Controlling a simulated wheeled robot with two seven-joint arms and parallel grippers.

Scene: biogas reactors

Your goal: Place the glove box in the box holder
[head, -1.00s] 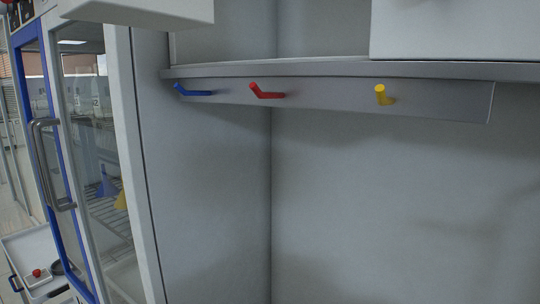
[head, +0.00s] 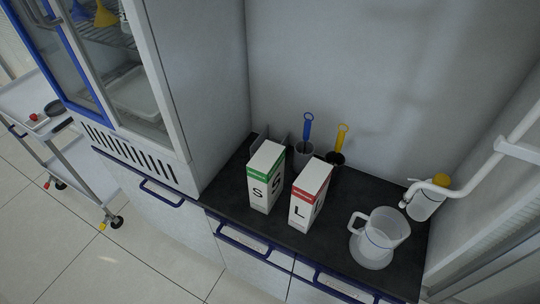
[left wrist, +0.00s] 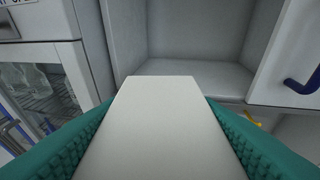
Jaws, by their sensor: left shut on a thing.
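My left gripper (left wrist: 160,140) is shut on a plain white box (left wrist: 150,125), which looks like a glove box; its teal fingers press on both sides of it. The head view does not show this gripper or its box. In the head view, a green-banded white box marked S (head: 265,177) and a red-banded white box marked L (head: 310,194) stand side by side on the dark counter (head: 232,196). A thin grey upright piece (head: 264,134) shows behind the S box; I cannot tell whether it is the box holder. My right gripper is out of view.
Blue-handled (head: 307,130) and yellow-handled (head: 341,140) tools stand in cups behind the boxes. A clear jug (head: 381,237) and a yellow-capped bottle (head: 427,200) stand at right. In the left wrist view, an open cabinet compartment (left wrist: 190,80) lies ahead, with a blue-handled door (left wrist: 300,85) at right.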

